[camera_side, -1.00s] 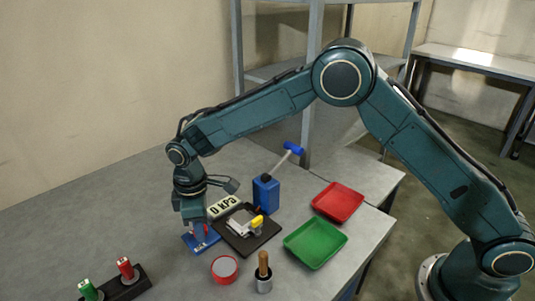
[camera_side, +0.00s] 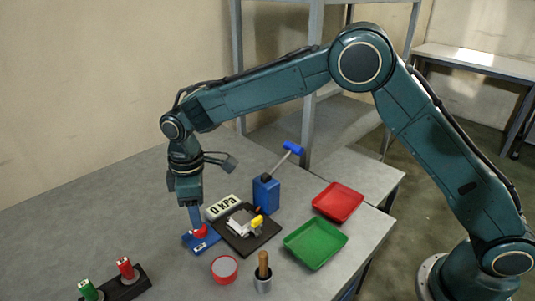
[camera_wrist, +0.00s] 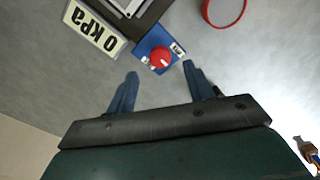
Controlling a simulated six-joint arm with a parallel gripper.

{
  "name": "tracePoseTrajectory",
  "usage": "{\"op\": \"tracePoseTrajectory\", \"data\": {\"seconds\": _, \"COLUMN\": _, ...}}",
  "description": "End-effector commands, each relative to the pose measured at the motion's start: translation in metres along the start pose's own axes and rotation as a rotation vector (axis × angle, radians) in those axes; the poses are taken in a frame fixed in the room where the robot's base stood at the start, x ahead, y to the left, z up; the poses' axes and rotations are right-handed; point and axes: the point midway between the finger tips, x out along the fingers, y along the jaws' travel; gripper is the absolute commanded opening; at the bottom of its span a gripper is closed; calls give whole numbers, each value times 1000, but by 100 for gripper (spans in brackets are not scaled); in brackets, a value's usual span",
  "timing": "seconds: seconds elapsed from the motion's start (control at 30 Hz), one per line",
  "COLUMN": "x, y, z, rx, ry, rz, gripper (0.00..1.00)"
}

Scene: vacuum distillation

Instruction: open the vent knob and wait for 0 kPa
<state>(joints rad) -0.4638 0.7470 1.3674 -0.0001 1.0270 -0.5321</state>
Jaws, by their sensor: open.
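The red vent knob (camera_side: 201,231) sits on a small blue base (camera_side: 190,243); it also shows in the wrist view (camera_wrist: 160,57). My gripper (camera_side: 196,222) points down just above and beside the knob in the side view. In the wrist view my gripper (camera_wrist: 160,75) has its two blue fingers apart, one on each side of the knob's line, with nothing between them. The knob lies just beyond the fingertips there.
A black plate (camera_side: 240,245) with a white and yellow device lies right of the knob. A blue pump (camera_side: 266,196) stands behind it. A red tray (camera_side: 338,202), a green tray (camera_side: 315,244), a red round dish (camera_side: 224,268) and a wooden-handled tool in a cup (camera_side: 264,272) stand nearby.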

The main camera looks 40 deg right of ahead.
Motion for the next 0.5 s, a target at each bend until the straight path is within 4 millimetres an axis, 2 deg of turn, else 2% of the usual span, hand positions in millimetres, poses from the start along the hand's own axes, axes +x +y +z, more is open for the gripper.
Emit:
{"op": "tracePoseTrajectory", "data": {"seconds": 0.2, "x": -40, "y": 0, "z": -1, "rx": 0, "ry": 5, "rz": 3, "gripper": 52}}
{"op": "tracePoseTrajectory", "data": {"seconds": 0.5, "x": -77, "y": 0, "z": -1, "rx": -1, "ry": 3, "rz": 2, "gripper": 52}}
